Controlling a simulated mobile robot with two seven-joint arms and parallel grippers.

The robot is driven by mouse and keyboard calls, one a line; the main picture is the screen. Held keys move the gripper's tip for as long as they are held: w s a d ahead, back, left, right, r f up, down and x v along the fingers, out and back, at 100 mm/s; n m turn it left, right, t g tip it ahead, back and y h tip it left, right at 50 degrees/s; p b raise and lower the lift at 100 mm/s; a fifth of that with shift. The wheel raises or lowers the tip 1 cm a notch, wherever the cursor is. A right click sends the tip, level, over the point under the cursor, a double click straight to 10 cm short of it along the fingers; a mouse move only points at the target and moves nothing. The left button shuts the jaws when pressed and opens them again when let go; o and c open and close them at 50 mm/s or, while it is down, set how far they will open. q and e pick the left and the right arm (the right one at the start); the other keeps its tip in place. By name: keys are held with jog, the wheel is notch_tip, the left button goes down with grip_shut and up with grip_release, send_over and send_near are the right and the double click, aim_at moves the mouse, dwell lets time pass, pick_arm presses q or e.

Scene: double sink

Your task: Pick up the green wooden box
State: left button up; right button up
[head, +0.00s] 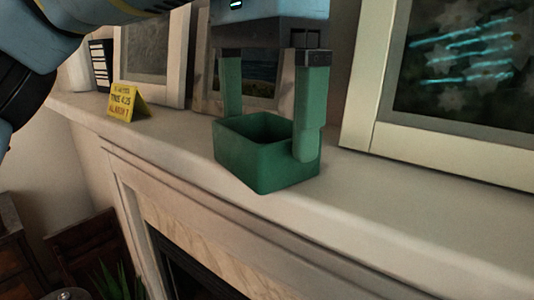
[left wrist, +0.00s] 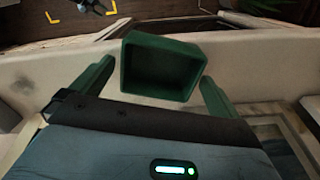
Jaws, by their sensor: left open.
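The green wooden box (head: 262,160) is an open-topped, empty box standing upright on the white mantel shelf (head: 420,195). My left gripper (head: 266,140) reaches down from above with its two green fingers spread. In the head view, one finger is behind the box's left part and the other overlaps its right side. In the left wrist view the green box (left wrist: 160,68) shows between and just beyond the two fingertips of the left gripper (left wrist: 157,78). No contact can be made out for certain. My right gripper is not in view.
Framed pictures lean at the back of the shelf, a large one at right (head: 440,80) and a smaller one (head: 155,50) at left. A yellow sign (head: 127,102) stands left of the box. The shelf's front edge drops off close to the box.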

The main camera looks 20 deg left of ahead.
pick_arm(q)
jog(key=f, duration=0.3)
jog(key=shift+w+b, duration=0.2)
jog(key=shift+b, duration=0.1)
jog(key=shift+s+r, duration=0.1)
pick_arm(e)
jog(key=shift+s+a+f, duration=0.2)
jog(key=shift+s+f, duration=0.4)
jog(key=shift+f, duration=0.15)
pick_arm(q)
jog(key=shift+c, duration=0.4)
jog(key=c, duration=0.8)
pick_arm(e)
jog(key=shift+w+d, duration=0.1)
pick_arm(q)
jog(key=shift+r, duration=0.1)
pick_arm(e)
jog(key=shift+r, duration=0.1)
pick_arm(q)
notch_tip(320, 180, up, 10)
jog(key=p, duration=0.3)
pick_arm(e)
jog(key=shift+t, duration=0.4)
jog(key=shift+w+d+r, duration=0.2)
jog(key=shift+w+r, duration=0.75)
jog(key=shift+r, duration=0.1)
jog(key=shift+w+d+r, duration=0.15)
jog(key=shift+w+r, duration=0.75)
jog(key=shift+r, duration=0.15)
